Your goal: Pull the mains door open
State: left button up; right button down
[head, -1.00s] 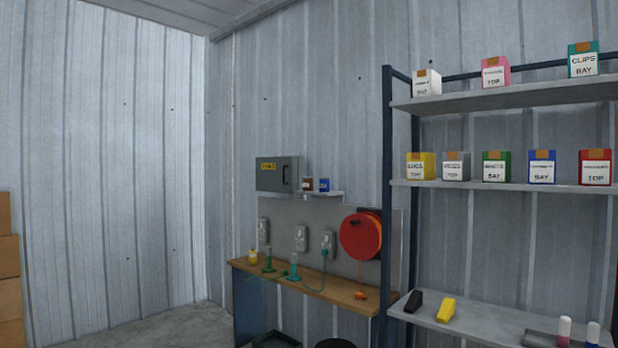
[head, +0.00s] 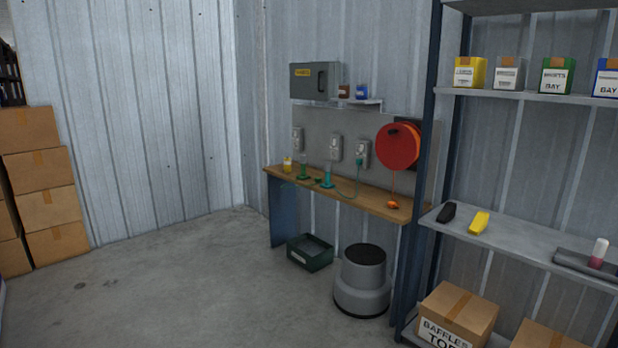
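A grey metal box with a yellow label and a dark handle, which looks like the mains box (head: 308,82), hangs on the far corrugated wall. It is above the left part of a wooden workbench (head: 345,193). Its front door (head: 327,83) looks closed, with the handle on its right side. The text on the label is too small to read. Neither of my grippers shows in the head view.
A dark crate (head: 310,254) and a grey step stool (head: 363,281) stand on the floor at the bench. Shelving (head: 435,150) fills the right side. Cardboard boxes (head: 48,210) are stacked at left. The concrete floor (head: 170,275) between is clear.

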aim_at(312, 80)
jog(key=i, duration=1.9)
jog(key=j+u, duration=0.05)
jog(key=j, duration=0.05)
